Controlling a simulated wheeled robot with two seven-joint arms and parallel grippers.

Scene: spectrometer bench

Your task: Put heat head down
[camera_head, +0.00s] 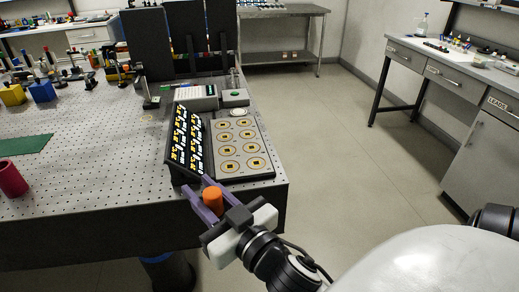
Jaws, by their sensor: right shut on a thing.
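An orange cylinder (212,198), which I take for the heat head, stands upright between the purple fingers of my right gripper (198,191). The gripper is shut on it at the front edge of the perforated bench. It is just in front of a grey panel (262,172) with two rows of round gold-ringed spots. The cylinder's lower part is hidden by the fingers, so I cannot tell whether it touches anything. My left gripper is not in view.
A black block with bright markings (187,140) stands just behind the gripper. A dark red cylinder (12,180) and a green mat (25,144) are at the left. Tall dark panels (147,43) stand behind. The bench (110,185) is bare at front centre.

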